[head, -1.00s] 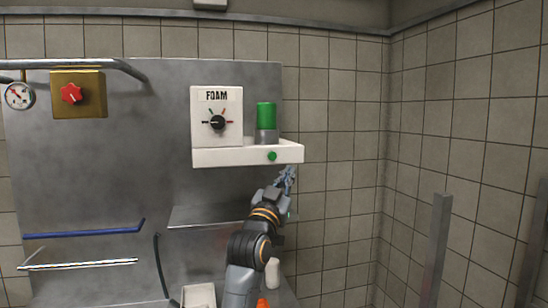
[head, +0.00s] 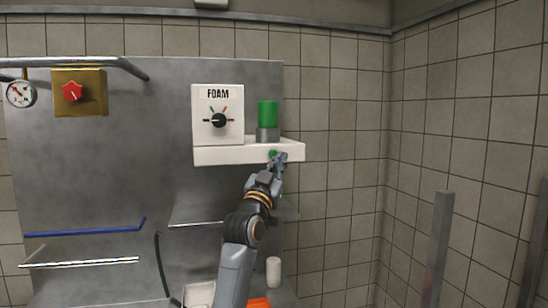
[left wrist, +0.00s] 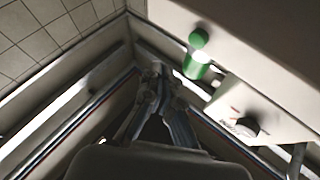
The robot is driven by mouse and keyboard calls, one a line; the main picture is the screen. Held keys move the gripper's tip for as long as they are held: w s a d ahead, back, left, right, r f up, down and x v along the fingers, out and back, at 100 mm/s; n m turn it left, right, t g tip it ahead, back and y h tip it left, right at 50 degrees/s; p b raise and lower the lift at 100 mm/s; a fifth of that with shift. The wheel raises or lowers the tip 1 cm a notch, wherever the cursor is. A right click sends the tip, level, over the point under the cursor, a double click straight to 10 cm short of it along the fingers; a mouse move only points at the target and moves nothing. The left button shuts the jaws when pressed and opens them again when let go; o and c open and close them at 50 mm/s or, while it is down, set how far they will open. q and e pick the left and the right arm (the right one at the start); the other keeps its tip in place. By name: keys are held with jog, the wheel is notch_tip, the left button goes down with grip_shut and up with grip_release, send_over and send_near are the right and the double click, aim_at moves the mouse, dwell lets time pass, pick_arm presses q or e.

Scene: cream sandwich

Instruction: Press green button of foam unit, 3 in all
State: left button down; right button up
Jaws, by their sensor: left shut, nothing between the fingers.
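The white foam unit (head: 210,155) is on the steel panel, with a black dial (head: 218,120) under the word FOAM. Its small green button (head: 272,153) is on the front edge of the ledge, partly covered by my gripper. My left gripper (head: 279,159) is shut and empty, its fingertips right at the button; I cannot tell whether they touch it. A green cylinder on a grey base (head: 267,115) stands on the ledge above. In the left wrist view the shut fingers (left wrist: 158,75) point toward the unit's side. My right gripper is not in view.
A brass box with a red knob (head: 72,92) and a gauge (head: 20,94) are at the left. A blue bar (head: 85,232) and a striped bar (head: 80,263) are below.

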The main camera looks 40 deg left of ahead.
aim_at(273, 154)
pick_arm(q)
jog(key=w+a, duration=0.2)
jog(key=a, duration=0.1)
jog(key=shift+w+a, duration=0.15)
jog(key=shift+w, duration=0.2)
dwell(0.6)
dwell(0.7)
jog(key=shift+w+a, duration=0.25)
jog(key=shift+a, duration=0.05)
jog(key=shift+w+a+p, duration=0.3)
dwell(0.8)
jog(key=shift+s+d, duration=0.1)
dwell(0.3)
jog(key=shift+s+d, duration=0.5)
jog(key=shift+d, duration=0.05)
jog(key=shift+d, duration=0.1)
